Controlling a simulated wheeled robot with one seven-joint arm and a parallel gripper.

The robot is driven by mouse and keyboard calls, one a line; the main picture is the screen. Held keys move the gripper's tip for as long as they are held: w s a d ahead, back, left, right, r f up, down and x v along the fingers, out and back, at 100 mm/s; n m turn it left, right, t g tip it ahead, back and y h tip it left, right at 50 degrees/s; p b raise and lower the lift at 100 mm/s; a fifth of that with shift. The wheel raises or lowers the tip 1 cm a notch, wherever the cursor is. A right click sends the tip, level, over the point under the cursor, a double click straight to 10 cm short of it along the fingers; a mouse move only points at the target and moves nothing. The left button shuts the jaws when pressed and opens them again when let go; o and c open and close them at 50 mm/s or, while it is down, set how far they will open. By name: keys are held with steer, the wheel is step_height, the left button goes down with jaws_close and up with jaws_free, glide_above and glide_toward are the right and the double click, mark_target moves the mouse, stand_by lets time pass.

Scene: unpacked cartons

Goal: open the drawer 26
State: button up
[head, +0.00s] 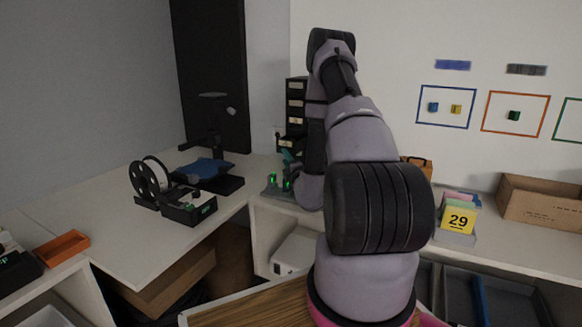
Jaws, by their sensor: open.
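A tall black cabinet of small drawers (296,100) stands at the back of the worktop, against the corner of the wall. The labels are too small to read, so I cannot tell which drawer is 26. My arm rises in front of the cabinet, bends at the top and comes down again, hiding the cabinet's right side.
A yellow sign 29 (457,221) and a cardboard box (545,203) stand to the right.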

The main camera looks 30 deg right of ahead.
steer(key=s+f, duration=0.1)
steer(key=s, duration=0.6)
steer(key=shift+a, duration=0.35)
